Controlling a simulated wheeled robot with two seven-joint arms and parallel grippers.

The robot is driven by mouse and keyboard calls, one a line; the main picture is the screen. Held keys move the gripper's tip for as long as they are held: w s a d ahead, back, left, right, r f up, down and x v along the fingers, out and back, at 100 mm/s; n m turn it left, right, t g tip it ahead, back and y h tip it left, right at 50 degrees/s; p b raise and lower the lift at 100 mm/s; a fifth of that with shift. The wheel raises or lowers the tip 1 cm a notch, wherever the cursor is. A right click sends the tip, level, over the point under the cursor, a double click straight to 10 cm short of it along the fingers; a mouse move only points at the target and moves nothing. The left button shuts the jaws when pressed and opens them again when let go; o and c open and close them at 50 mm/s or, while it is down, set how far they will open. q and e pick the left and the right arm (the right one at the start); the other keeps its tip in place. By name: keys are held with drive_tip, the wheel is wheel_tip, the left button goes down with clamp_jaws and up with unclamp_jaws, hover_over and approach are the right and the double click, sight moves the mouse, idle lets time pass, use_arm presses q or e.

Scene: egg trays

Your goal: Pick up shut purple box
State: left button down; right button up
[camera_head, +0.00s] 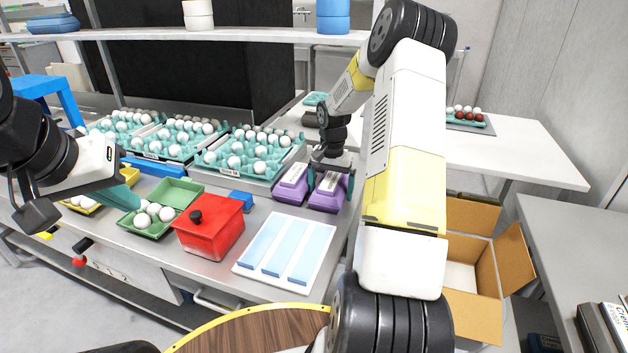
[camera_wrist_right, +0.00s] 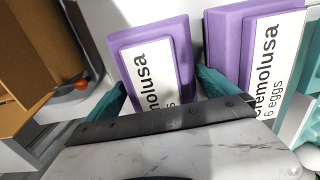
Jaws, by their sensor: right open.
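Two shut purple boxes with white labels lie side by side on the table, the left one (camera_head: 291,184) and the right one (camera_head: 327,193). My right gripper (camera_head: 331,182) is open over the right box, one finger at each side. In the right wrist view this box (camera_wrist_right: 183,45) lies between the teal fingertips (camera_wrist_right: 166,92), with a gap to at least one finger. The other box (camera_wrist_right: 227,30) is just beyond the right finger there. My left gripper (camera_head: 124,187) hangs by the green carton; its finger gap is unclear.
Teal trays of white eggs (camera_head: 250,153) stand behind. A green carton (camera_head: 178,192) with eggs, a red lidded box (camera_head: 209,229), a small blue block (camera_head: 241,201) and a white board with blue strips (camera_head: 318,238) lie nearby. An open cardboard box (camera_head: 487,262) stands right of my right arm.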

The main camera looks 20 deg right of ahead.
drive_tip(key=c, duration=0.9)
drive_tip(key=shift+c, duration=0.3)
drive_tip(key=shift+r, duration=0.2)
